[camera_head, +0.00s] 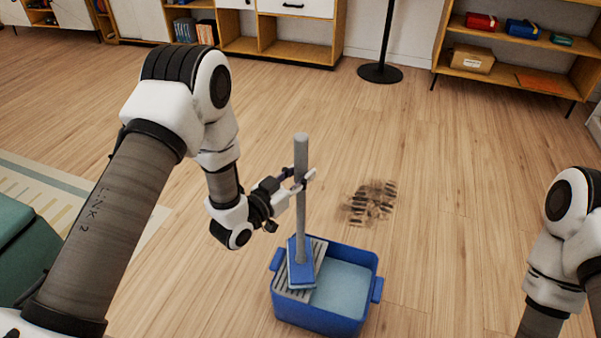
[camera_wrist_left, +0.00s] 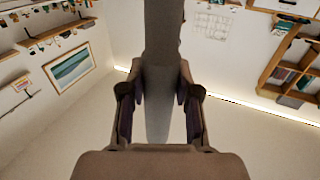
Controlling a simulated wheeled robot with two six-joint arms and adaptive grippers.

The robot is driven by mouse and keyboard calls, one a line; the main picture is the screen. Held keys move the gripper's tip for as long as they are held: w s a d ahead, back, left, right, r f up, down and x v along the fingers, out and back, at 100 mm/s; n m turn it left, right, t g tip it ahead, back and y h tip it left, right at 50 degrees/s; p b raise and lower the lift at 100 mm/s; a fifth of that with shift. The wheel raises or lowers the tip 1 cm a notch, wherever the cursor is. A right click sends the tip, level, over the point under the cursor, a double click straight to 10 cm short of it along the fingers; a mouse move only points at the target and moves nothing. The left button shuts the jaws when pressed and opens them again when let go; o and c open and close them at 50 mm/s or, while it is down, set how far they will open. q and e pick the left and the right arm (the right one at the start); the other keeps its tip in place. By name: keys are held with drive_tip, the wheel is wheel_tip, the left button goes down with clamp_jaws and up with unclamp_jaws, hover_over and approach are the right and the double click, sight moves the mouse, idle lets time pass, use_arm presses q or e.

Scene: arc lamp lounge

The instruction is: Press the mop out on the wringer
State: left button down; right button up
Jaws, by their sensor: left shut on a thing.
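The mop has a grey handle (camera_head: 301,215) standing nearly upright and a flat blue head (camera_head: 301,268) at its foot. The head is over the grey slatted wringer (camera_head: 291,291) at the left side of a blue bucket (camera_head: 318,318). It looks to rest on the slats, but I cannot tell how firmly it presses. Water (camera_head: 343,288) fills the rest of the bucket. My left gripper (camera_head: 304,182) is shut on the upper part of the handle. In the left wrist view the handle (camera_wrist_left: 160,90) runs between the fingers. My right gripper is out of view.
A dark dirty patch (camera_head: 371,203) lies on the wooden floor behind the bucket. A black lamp base (camera_head: 380,73) and shelves (camera_head: 515,58) stand at the back. A rug (camera_head: 155,222) and a green seat (camera_head: 35,250) are at the left. Floor right of the bucket is clear.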

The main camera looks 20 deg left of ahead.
sight(296, 155)
use_arm(q)
drive_tip(key=shift+f, duration=0.25)
idle(0.9)
wheel_tip(296, 155, up, 7)
drive_tip(key=p, duration=0.5)
drive_tip(key=shift+r, duration=0.1)
